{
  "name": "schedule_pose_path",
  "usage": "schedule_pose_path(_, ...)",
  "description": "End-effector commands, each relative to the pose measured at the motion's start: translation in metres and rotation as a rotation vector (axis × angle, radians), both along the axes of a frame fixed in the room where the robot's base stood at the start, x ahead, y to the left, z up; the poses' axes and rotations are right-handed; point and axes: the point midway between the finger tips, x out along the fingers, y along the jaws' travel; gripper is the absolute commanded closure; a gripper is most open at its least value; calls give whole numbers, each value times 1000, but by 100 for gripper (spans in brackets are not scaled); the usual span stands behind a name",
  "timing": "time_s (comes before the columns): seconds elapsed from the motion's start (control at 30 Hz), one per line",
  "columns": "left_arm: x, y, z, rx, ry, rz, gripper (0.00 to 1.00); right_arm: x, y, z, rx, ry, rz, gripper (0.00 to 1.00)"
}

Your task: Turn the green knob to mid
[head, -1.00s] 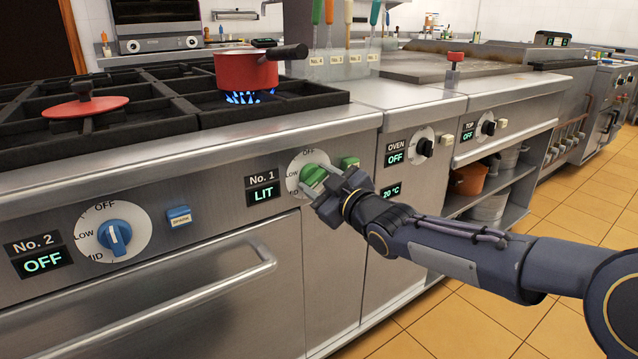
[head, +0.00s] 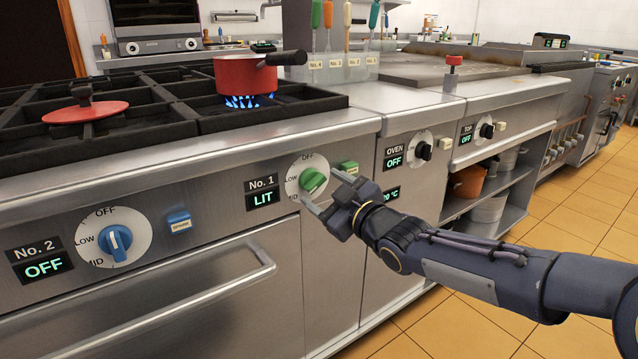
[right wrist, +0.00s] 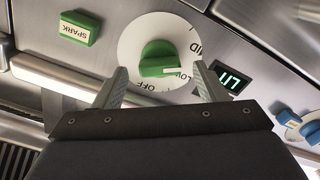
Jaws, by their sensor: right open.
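The green knob (head: 313,181) sits on a white dial on the stove's front panel, beside a "No. 1" display reading LIT (head: 263,198). In the right wrist view the green knob (right wrist: 160,60) shows a white mark toward the LOW lettering. My right gripper (head: 321,187) is open and empty, its fingers pointing at the dial. In the right wrist view my right gripper (right wrist: 161,70) has one finger on each side of the knob's line, with the knob apart from the fingertips. My left gripper is not in view.
A green spark button (head: 349,168) is just right of the dial. A red pot (head: 245,75) stands over a blue flame (head: 248,101). The blue knob (head: 115,241) of No. 2 reads OFF. An oven handle (head: 190,310) juts out below.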

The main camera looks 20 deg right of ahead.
Motion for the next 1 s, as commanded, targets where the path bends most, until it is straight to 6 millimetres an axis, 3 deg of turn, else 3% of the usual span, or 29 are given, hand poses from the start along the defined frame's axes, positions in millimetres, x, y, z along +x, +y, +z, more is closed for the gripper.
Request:
schedule_pose_path(0.1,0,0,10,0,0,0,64,-21,-9,3,-1,0,-4,35)
schedule_pose_path(0.3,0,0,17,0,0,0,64,-43,-16,2,0,0,-2,35)
schedule_pose_path(0.83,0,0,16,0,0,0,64,-48,-18,0,1,5,-5,35)
schedule_pose_path(1.0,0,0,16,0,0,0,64,-72,-44,-16,60,151,-120,35)
